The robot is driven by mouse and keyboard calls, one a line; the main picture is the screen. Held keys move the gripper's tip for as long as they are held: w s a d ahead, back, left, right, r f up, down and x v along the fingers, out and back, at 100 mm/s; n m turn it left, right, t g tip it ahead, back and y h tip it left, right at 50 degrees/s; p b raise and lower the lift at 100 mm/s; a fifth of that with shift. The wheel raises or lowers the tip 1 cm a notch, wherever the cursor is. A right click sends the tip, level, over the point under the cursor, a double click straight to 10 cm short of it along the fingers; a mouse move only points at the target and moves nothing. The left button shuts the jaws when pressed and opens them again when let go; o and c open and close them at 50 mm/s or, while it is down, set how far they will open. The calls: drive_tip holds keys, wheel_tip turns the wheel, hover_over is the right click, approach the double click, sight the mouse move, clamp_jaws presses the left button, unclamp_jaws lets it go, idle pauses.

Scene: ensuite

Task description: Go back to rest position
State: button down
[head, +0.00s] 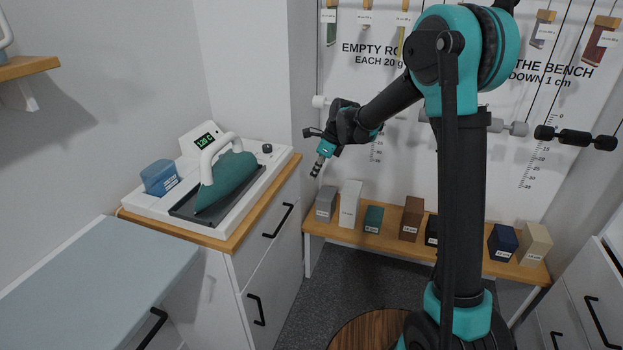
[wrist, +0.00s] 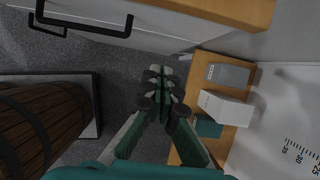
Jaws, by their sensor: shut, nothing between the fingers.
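My gripper (head: 317,167) hangs in the air in front of the wall chart, to the right of the white cabinet, with its fingers pointing down. In the wrist view its fingers (wrist: 160,82) are together and nothing shows between them. My arm reaches up and over to the left, with the elbow high at the top of the head view. No rest position is marked in either view.
A teal iron (head: 228,182) stands on a white station on the cabinet (head: 235,240). A low wooden bench (head: 385,240) carries several blocks below my gripper. Rods with weights hang by the chart. A barrel (wrist: 40,125) shows in the wrist view. Grey floor lies between.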

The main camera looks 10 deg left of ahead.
drive_tip(key=s+d+n+t+h, duration=0.1)
drive_tip(key=s+d+n, duration=0.45)
drive_tip(key=d, duration=0.35)
drive_tip(key=s+d+n+t+h, duration=0.1)
drive_tip(key=s+d+n, duration=0.3)
drive_tip(key=s+d, duration=0.4)
drive_tip(key=s+d+f+n+h, duration=0.1)
drive_tip(key=s+d+f+n, duration=0.1)
drive_tip(key=s+d+n, duration=0.3)
drive_tip(key=s+d+f+n+t+h, duration=0.1)
drive_tip(key=s+d+f+n, duration=0.1)
drive_tip(key=s+d+n, duration=0.3)
drive_tip(key=s+d, duration=0.3)
drive_tip(key=s, duration=0.2)
drive_tip(key=shift+d+f+n, duration=0.3)
drive_tip(key=shift+f+n, duration=0.05)
drive_tip(key=shift+f, duration=0.05)
